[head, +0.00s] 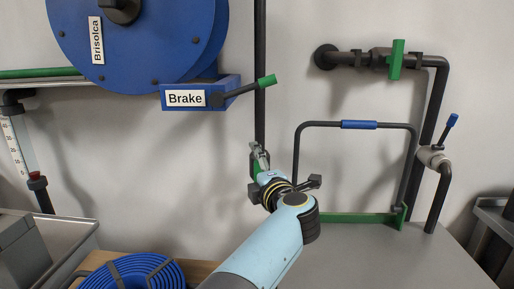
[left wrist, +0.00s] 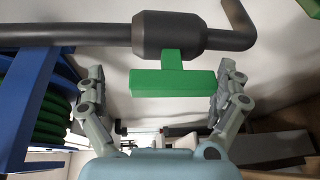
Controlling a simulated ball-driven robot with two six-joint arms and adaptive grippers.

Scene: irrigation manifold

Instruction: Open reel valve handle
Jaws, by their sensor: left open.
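The reel valve handle is a green T-shaped bar (left wrist: 174,82) on a thick dark valve body (left wrist: 168,36) in the left wrist view. The bar lies across the space between the two fingers of my left gripper (left wrist: 162,78). The gripper is open, with a visible gap on each side of the bar. In the head view my left gripper (head: 259,157) is at the lower part of the vertical dark pipe (head: 260,70). It hides most of the valve there; only a little green shows. My right gripper is in neither view.
A blue reel (head: 140,50) and a brake box (head: 200,95) with a green-tipped lever (head: 266,81) are up left. Another green handle (head: 397,60) and a blue-tipped lever (head: 451,122) are at right. Below are a coiled blue hose (head: 130,273) and a grey bench (head: 380,255).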

